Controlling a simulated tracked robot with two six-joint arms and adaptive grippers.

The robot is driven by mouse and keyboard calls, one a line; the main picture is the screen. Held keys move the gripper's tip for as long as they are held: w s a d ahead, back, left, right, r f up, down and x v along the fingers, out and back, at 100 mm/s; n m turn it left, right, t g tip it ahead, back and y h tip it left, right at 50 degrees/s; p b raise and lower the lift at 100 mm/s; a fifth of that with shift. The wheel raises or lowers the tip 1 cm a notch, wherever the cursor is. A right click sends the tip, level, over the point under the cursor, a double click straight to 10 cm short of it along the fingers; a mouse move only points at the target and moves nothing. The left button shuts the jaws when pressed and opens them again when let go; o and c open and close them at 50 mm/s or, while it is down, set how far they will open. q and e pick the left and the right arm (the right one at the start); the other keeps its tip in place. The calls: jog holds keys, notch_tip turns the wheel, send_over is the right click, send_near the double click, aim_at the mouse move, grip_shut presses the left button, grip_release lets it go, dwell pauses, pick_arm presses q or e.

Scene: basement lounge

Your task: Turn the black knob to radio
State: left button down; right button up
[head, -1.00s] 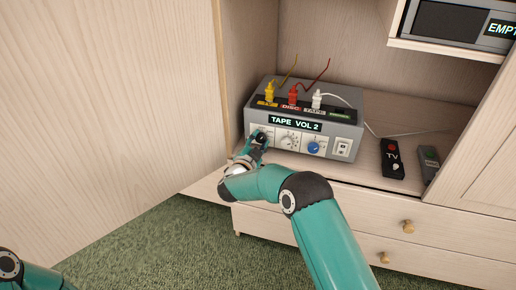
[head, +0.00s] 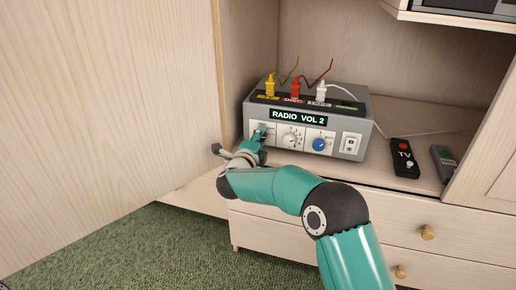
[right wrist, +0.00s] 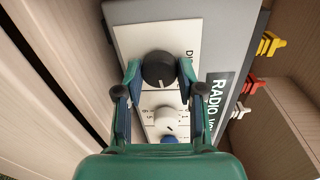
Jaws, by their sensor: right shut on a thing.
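The grey amplifier box (head: 360,128) stands on the cabinet shelf, and its display (head: 298,116) reads "RADIO VOL 2". In the right wrist view the black knob (right wrist: 157,68) is at the box's front panel, with a white pointer mark on its lower side. In the head view my gripper hides the knob. My right gripper (head: 262,132) is at the left end of the front panel, its two fingers shut on the knob from both sides. My left gripper is out of view.
A white knob (head: 291,141), a blue knob (head: 319,144) and a white switch (head: 350,144) sit right of the gripper. Yellow (head: 270,88), red (head: 295,88) and white (head: 321,91) plugs stand on top. Two remotes (head: 404,160) (head: 443,161) lie right. The cabinet wall is close on the left.

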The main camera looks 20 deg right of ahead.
jog(key=shift+f+m+b, duration=0.25)
jog(key=shift+m+b, duration=0.5)
jog(key=shift+m, duration=0.05)
jog(key=o, duration=1.1)
jog(key=shift+o, duration=0.2)
jog(key=shift+r, duration=0.1)
jog(key=f+v, duration=0.1)
jog(key=v, duration=1.1)
jog(key=shift+r, duration=0.35)
